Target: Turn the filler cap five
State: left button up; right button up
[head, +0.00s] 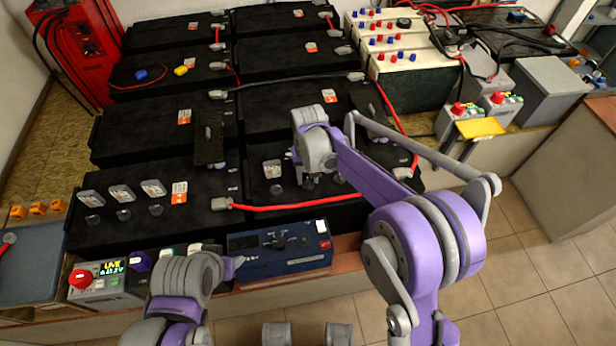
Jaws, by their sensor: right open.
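A row of dark filler caps runs along the front batteries.
A red cable (290,207) crosses the right front battery. A meter with a red knob (98,282) stands front left. A dark bar (209,138) lies across the batteries. White batteries (415,62) stand at the back right.

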jog(key=shift+f, duration=0.1)
grip_shut()
jog(key=shift+m, duration=0.4)
jog(key=m, duration=0.7)
jog(key=shift+b, duration=0.4)
jog(key=m, duration=0.5)
jog(key=shift+m, duration=1.9)
